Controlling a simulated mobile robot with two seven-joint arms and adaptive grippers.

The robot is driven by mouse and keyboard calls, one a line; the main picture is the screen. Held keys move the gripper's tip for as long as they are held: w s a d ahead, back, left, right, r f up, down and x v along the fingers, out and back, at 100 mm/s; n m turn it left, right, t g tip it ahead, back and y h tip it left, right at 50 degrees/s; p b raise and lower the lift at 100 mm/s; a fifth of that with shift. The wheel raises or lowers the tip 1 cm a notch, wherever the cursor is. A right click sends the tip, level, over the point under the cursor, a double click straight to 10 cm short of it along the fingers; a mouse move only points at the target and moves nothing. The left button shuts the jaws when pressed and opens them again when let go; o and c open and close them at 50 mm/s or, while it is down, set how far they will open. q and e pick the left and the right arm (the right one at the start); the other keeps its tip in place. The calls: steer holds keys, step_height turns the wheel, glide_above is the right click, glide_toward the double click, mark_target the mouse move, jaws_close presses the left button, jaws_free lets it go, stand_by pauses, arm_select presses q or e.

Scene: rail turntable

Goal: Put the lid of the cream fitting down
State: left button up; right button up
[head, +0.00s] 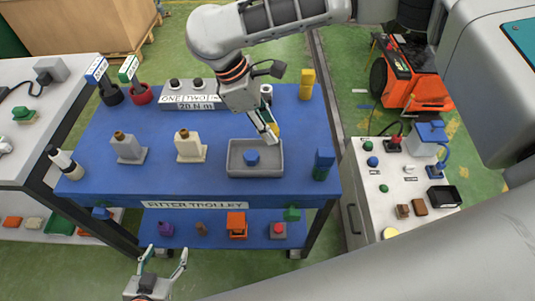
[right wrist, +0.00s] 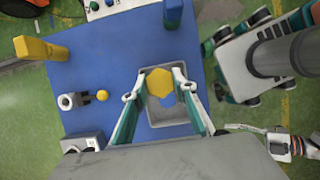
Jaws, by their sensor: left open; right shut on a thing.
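My right gripper (head: 270,133) is low over the grey tray (head: 232,168) on the blue trolley top. In the right wrist view, its fingers (right wrist: 158,88) are shut on a yellow hexagonal lid (right wrist: 160,80). The lid is above the tray (right wrist: 153,120); any gap below it is hard to judge. A blue piece (head: 251,157) lies in the tray and shows partly behind the lid (right wrist: 172,102). The cream fitting (head: 190,150) stands upright left of the tray, with a brass-coloured top. My left gripper (head: 163,266) is open and empty, in front of the trolley.
A grey fitting (head: 128,151) stands left of the cream one. A grey control box (head: 190,95) is behind them. A blue-and-green piece (head: 322,165) stands right of the tray, and a yellow piece (head: 306,85) at the back right corner. The trolley top is clear around the tray's front.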

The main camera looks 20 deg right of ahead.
glide_above(273, 160)
steer(key=a, duration=0.1)
step_height(273, 160, down, 6)
steer(key=shift+w+a+b, duration=0.1)
steer(key=shift+a+b, duration=0.05)
steer(key=shift+b, duration=0.2)
step_height(273, 160, down, 4)
steer(key=shift+f+b, duration=0.15)
steer(key=shift+b, duration=0.25)
steer(key=shift+f+p, duration=0.1)
steer(key=shift+p, duration=0.5)
steer(key=o, duration=1.2)
steer(key=shift+o, duration=0.2)
steer(key=shift+f, duration=0.1)
